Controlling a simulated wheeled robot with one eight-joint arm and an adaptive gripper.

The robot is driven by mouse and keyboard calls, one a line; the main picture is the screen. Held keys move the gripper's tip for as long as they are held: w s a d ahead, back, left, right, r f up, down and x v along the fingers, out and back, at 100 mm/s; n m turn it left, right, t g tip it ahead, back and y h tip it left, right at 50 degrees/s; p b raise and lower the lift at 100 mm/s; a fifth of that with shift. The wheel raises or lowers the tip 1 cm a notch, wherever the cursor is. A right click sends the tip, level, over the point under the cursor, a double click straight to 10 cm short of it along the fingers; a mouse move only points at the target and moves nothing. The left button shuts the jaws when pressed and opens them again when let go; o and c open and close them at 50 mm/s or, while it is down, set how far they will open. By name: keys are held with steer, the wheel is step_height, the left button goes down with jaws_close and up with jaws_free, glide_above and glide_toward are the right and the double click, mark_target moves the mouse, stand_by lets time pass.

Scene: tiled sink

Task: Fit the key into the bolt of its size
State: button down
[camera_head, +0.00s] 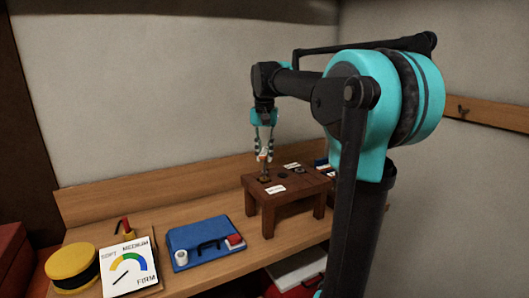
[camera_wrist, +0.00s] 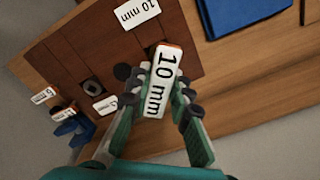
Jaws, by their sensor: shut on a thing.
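My gripper (camera_head: 264,143) is shut on a key with a white tag reading "10 mm" and an orange edge (camera_head: 264,156). In the wrist view the tag (camera_wrist: 157,85) sits between the fingers (camera_wrist: 160,92). The key points down over the near-left part of a small brown wooden stand (camera_head: 284,196). A "10 mm" label (camera_wrist: 139,14) lies on the stand close to the key's far end. A dark round spot (camera_wrist: 122,71) and a grey bolt (camera_wrist: 93,88) show beside the key. The key's tip is hidden, and I cannot tell whether it sits in a bolt.
More white labels (camera_wrist: 105,105) lie farther along the stand, with blue items (camera_head: 321,163) behind it. A blue case (camera_head: 205,243) lies left of the stand. A gauge card (camera_head: 129,266) and a yellow round thing (camera_head: 71,264) are at the left. A wall borders the back.

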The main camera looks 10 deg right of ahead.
steer(key=shift+f, duration=0.3)
steer(key=c, duration=1.3)
jaws_free()
step_height(320, 180, up, 12)
